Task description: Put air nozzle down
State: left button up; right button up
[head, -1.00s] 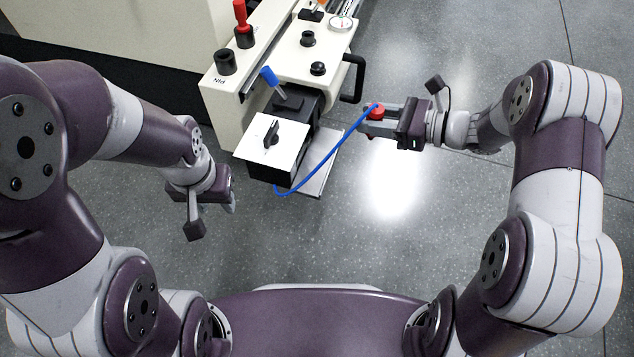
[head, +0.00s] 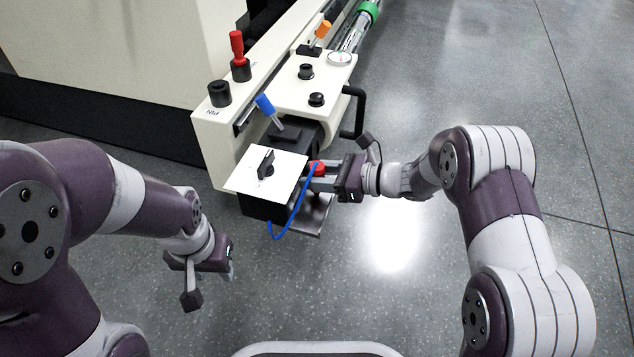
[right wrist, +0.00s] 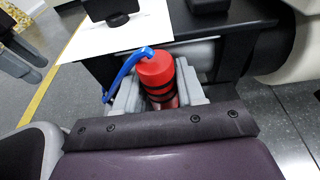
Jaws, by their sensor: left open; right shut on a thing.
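The air nozzle (head: 318,168) is a red cylinder with a blue hose (head: 297,208). My right gripper (head: 322,178) is shut on it, close beside the black box with the white top plate (head: 250,172). In the right wrist view the red nozzle (right wrist: 157,72) with black bands sits upright between the fingers (right wrist: 160,95), and the blue hose (right wrist: 122,72) leaves its top to the left. A grey metal shelf (head: 312,218) shows below the gripper. Whether the nozzle touches anything beneath is hidden. My left gripper (head: 230,262) is open and empty, over the floor at left.
The cream machine (head: 215,150) carries a red-handled pin (head: 237,48), a blue-handled tool (head: 265,105), an orange-handled one (head: 322,30) and black knobs. A black handle (head: 357,110) juts out at its right. The floor at right is clear.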

jog(key=shift+r, duration=0.15)
jog(key=shift+f, duration=0.2)
jog(key=o, duration=1)
jog(key=shift+o, duration=0.2)
jog(key=shift+r, duration=0.1)
